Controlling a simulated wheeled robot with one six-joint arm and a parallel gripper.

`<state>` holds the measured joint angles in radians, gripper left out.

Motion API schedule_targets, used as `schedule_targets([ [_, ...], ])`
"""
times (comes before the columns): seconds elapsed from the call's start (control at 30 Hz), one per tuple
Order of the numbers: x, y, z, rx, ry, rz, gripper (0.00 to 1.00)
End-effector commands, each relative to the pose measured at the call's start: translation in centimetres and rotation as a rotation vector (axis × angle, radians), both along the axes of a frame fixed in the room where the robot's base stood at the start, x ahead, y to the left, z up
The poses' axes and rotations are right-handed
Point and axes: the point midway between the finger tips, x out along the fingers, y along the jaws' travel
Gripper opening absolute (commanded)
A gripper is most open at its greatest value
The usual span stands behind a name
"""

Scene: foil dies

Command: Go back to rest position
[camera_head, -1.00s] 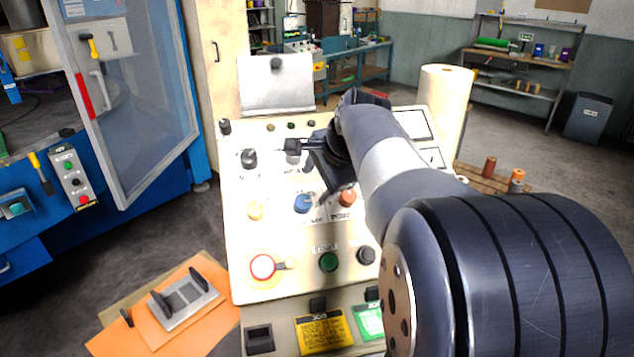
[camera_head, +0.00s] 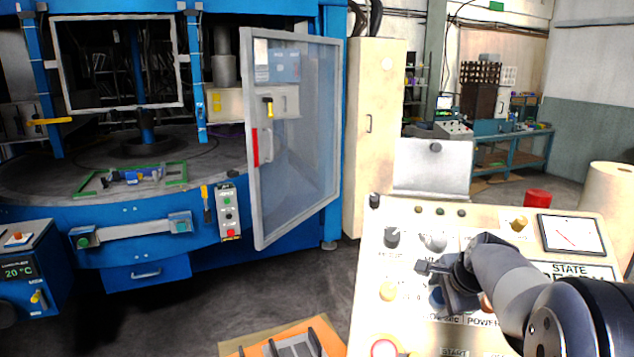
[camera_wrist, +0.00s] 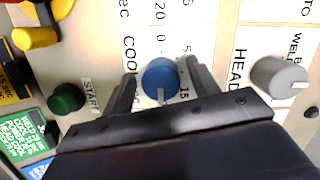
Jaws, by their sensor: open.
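My gripper (camera_head: 440,281) is over the cream control panel (camera_head: 376,262) at the lower right of the head view. In the wrist view my gripper (camera_wrist: 160,84) is open, with its two dark fingers on either side of a blue knob (camera_wrist: 160,77). The knob has a pale pointer mark directed towards the gripper's base. I cannot tell whether the fingers touch it. A green START button (camera_wrist: 66,98) lies to the left and a grey knob (camera_wrist: 278,78) to the right.
A blue machine (camera_head: 180,255) with an open framed door (camera_head: 252,190) stands at the left. An orange sheet (camera_head: 330,335) with a grey metal piece lies at the bottom. A white roll (camera_head: 612,200) stands at the right. Dark floor is free between machine and panel.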

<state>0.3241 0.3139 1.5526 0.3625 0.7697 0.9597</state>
Motion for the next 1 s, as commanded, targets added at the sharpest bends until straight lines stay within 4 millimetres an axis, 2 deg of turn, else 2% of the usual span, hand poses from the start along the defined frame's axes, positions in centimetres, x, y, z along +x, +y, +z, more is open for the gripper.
schedule_targets([
  [0.47,-0.4,-0.1,0.8,-0.002,-0.004,0.0,0.57],
  [0.57,-1.0,-0.2,1.8,0.0,-0.006,-0.004,0.57],
  [1.0,-5.9,-0.9,9.0,0.0,-0.007,-0.006,0.57],
])
